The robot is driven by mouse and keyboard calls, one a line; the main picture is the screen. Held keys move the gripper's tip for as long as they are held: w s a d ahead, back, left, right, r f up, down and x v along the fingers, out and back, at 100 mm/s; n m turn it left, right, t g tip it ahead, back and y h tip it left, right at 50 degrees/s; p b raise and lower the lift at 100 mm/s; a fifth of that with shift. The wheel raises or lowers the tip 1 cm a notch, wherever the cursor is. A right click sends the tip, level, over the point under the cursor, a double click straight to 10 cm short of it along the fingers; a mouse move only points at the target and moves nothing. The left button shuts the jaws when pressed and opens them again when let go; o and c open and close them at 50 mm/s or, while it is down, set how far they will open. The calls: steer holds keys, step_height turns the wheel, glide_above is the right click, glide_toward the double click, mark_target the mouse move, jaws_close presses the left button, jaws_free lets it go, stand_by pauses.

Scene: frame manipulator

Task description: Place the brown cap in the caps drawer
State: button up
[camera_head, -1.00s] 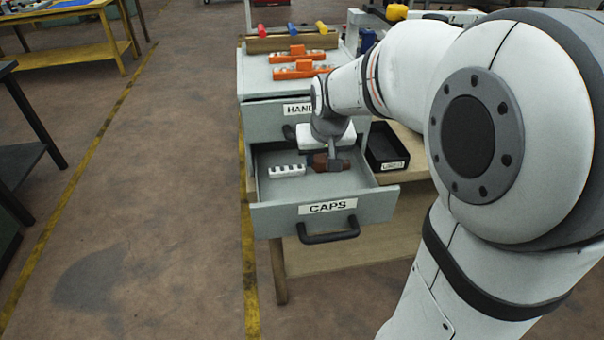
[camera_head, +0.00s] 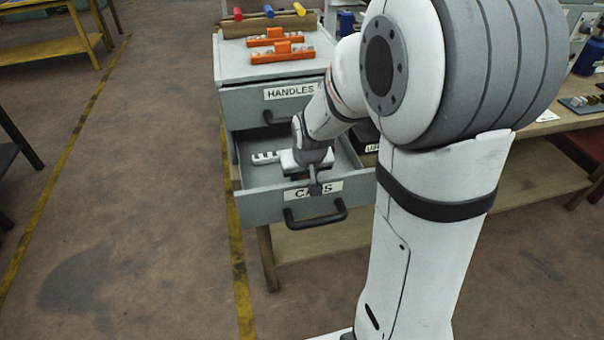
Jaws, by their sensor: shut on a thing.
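The caps drawer (camera_head: 262,212) is pulled open and carries a white label partly covered by my gripper. My gripper (camera_head: 313,186) is low over the drawer's interior, close behind its front panel. It is shut on the brown cap (camera_head: 297,178), of which only a small dark part shows beneath the gripper. The rest of the cap is hidden, and I cannot tell whether it touches the drawer floor. A white notched piece (camera_head: 266,157) lies in the drawer, left of my gripper.
The handles drawer (camera_head: 245,105) above is nearly shut. Orange handle-like pieces (camera_head: 283,54) lie on the cabinet top. A black bin, partly hidden by my arm, stands right of the drawer. The floor (camera_head: 140,200) to the left is clear.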

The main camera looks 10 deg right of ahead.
steer(key=o, duration=0.5)
steer(key=shift+f, duration=0.15)
steer(key=o, duration=0.5)
steer(key=shift+c, duration=0.2)
steer(key=shift+r, duration=0.3)
steer(key=v, duration=1.1)
steer(key=s+g, duration=0.2)
steer(key=s, duration=1.3)
steer(key=shift+s+d+f+p, duration=0.15)
steer(key=shift+s+f+p, duration=0.05)
steer(key=shift+f+p, duration=0.15)
